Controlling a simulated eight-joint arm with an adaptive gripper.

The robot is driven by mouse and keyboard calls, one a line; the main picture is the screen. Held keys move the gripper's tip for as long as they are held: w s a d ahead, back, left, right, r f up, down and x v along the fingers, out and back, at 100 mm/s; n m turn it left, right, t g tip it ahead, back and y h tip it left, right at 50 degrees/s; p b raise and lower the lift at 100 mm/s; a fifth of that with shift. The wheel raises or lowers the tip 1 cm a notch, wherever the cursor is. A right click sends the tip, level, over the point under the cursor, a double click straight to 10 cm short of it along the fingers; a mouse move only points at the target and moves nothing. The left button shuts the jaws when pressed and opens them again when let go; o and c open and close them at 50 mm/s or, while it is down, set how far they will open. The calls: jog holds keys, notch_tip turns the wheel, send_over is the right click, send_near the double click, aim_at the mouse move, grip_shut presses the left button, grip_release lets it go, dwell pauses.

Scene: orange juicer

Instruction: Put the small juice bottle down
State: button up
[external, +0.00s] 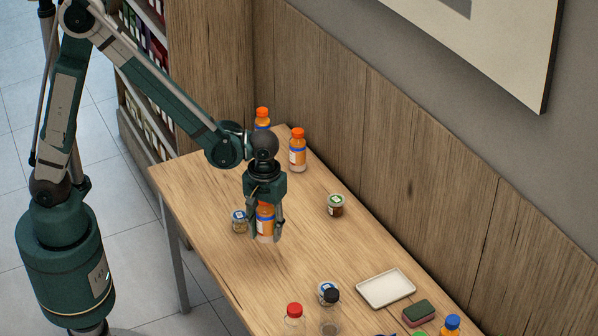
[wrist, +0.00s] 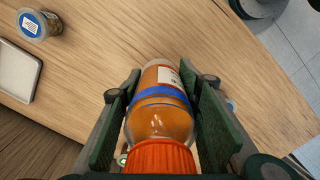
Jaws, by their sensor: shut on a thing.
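My gripper (external: 265,236) is shut on the small juice bottle (external: 265,222), above or at the near-left part of the wooden table. The bottle has orange juice, an orange cap and a blue-and-white label. It hangs upright between the fingers, and its upper part is partly hidden by the gripper in the external view. In the wrist view the bottle (wrist: 160,115) lies between both finger pads, cap towards the camera. I cannot tell whether its base touches the table (external: 200,190).
A small jar (external: 239,221) stands close left of my gripper, and a green-lidded jar (external: 336,205) to the right. Two orange-capped bottles (external: 297,152) stand at the back. A white tray (external: 386,289), a sponge (external: 419,313) and several bottles crowd the front right.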

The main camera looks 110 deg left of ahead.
dwell(0.4)
jog(key=s+a+n, duration=0.1)
jog(key=s+a, duration=0.2)
jog(key=a, duration=1.2)
jog(key=s+a, duration=0.2)
jog(key=a, duration=1.3)
jog(key=shift+s+r+n, duration=0.15)
jog(key=shift+s+n, duration=0.25)
jog(key=shift+a, duration=0.1)
jog(key=shift+f+b, duration=0.45)
jog(key=shift+f, duration=2.7)
jog(key=shift+f+b, duration=0.4)
jog(key=shift+f, duration=1.45)
jog(key=shift+f, duration=0.2)
